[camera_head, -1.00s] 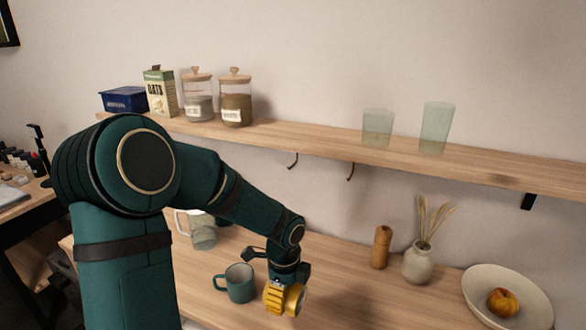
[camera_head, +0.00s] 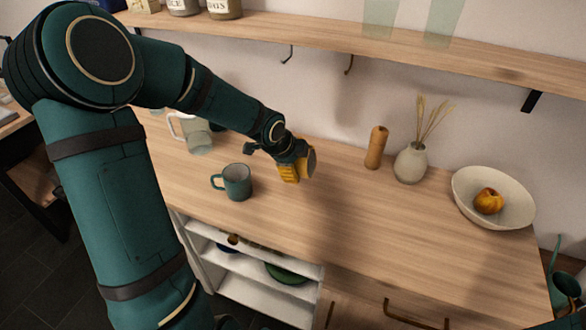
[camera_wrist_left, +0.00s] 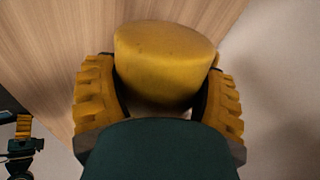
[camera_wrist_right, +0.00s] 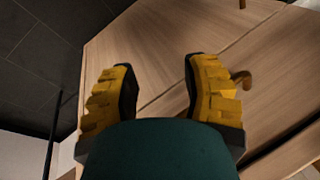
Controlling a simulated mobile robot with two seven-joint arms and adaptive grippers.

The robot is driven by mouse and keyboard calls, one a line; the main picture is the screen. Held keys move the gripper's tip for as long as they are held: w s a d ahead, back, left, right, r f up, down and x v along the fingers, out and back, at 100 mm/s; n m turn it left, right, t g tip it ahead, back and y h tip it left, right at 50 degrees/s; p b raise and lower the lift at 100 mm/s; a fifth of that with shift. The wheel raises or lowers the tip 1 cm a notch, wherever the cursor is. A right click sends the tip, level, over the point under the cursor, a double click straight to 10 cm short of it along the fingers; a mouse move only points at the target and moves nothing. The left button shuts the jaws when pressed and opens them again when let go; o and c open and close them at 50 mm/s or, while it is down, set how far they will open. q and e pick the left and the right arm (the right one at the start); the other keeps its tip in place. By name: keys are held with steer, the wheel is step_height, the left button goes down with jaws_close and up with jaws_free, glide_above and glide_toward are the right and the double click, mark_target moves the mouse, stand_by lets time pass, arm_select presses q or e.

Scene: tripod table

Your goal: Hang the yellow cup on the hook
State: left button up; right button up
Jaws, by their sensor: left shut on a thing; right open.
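The yellow cup (camera_wrist_left: 165,60) is between the two yellow fingers of my left gripper (camera_wrist_left: 160,95), which is shut on it. In the head view my left gripper (camera_head: 292,168) holds the cup (camera_head: 311,161) above the table, right of the teal mug; fingers partly hide it. Two dark hooks, a left one (camera_head: 287,54) and a right one (camera_head: 349,66), hang under the wall shelf, above and behind the gripper. Both hooks look empty. My right gripper (camera_wrist_right: 160,88) is open and empty in the right wrist view, facing wooden cabinet fronts.
A teal mug (camera_head: 237,182) and a glass pitcher (camera_head: 198,135) stand left on the table. A wooden mill (camera_head: 376,148), a vase (camera_head: 410,163) and a bowl (camera_head: 462,187) with fruit stand right. The shelf (camera_head: 300,32) overhangs the back. The table's front right is clear.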

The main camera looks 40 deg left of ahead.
arm_select(q)
steer(key=shift+w+a+r+t+b, duration=0.2)
steer(key=shift+w+r+t, duration=0.3)
steer(key=shift+t, duration=0.35)
steer(key=shift+w+a+r+t+b, duration=0.15)
steer(key=shift+w+r+t, duration=0.25)
steer(key=shift+t, duration=0.45)
steer(key=r+t, duration=0.1)
steer(key=a+t, duration=0.1)
steer(key=w+r+n+t, duration=0.1)
steer(key=t, duration=0.1)
steer(key=shift+a+r+y+b, duration=0.15)
steer(key=shift+r+y+b, duration=0.15)
steer(key=shift+b, duration=0.05)
steer(key=s+a+r+n+t+y+b, duration=0.1)
steer(key=s+a+r+t, duration=0.15)
steer(key=r+t, duration=0.3)
steer(key=s+a+r+t+y+b, duration=0.1)
steer(key=s+r+t+y+b, duration=0.2)
steer(key=r, duration=0.4)
steer(key=w+a+f+h+p, duration=0.1)
steer(key=w+a, duration=0.1)
steer(key=w, duration=0.9)
steer(key=shift+a+f+t, duration=0.3)
steer(key=shift+a+t, duration=0.05)
steer(key=shift+t, duration=0.1)
steer(key=shift+w, duration=0.1)
